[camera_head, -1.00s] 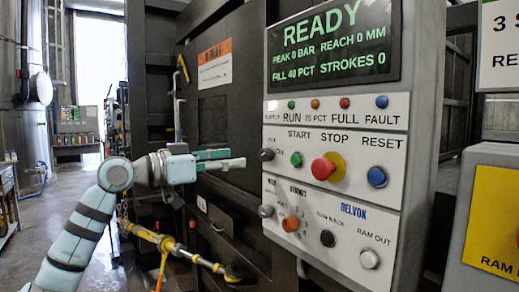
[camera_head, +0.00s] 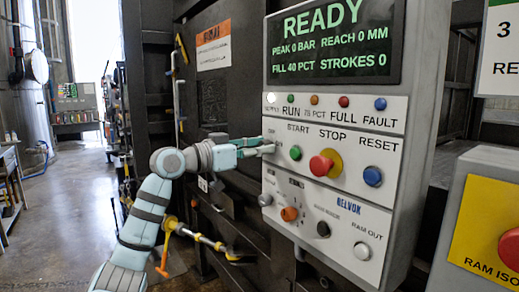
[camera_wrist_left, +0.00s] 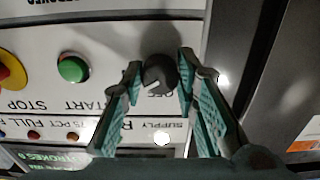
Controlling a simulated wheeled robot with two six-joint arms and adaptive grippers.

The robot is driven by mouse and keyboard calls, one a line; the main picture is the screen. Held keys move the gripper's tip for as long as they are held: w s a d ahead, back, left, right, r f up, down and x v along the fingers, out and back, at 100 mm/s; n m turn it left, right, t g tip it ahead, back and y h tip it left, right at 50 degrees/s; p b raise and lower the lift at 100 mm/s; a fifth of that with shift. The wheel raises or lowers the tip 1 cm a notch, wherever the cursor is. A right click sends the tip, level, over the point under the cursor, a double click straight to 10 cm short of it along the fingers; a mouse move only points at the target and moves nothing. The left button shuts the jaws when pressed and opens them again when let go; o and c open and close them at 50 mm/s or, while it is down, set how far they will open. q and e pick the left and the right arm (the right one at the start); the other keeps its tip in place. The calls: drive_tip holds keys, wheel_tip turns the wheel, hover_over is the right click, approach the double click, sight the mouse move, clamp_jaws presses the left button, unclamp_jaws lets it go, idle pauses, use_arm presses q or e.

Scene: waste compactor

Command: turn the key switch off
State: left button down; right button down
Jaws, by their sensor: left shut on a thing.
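The key switch (camera_wrist_left: 158,70) is a dark round knob at the panel's left edge, beside the green start button. In the wrist view, which shows the panel upside down, it sits between the two teal fingertips. My left gripper (camera_head: 268,146) reaches it from the left in the head view and is shut on it. The fingers hide most of the switch and its label there, so I cannot tell its setting. The supply lamp (camera_wrist_left: 161,138) shines white; it also shows in the head view (camera_head: 271,98). My right gripper is not in view.
The grey control panel (camera_head: 400,200) carries a green start button (camera_head: 295,153), a red stop button (camera_head: 321,165) on yellow, a blue reset button (camera_head: 373,176) and lower knobs. Its screen (camera_head: 333,45) reads READY. A yellow-fronted box (camera_head: 483,215) stands at the right.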

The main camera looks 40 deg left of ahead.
use_arm(q)
drive_tip(key=shift+n, duration=0.5)
drive_tip(key=n+p, duration=0.4)
drive_tip(key=n, duration=0.7)
idle(0.6)
drive_tip(key=c, duration=1.2)
unclamp_jaws()
drive_tip(key=shift+c, duration=0.2)
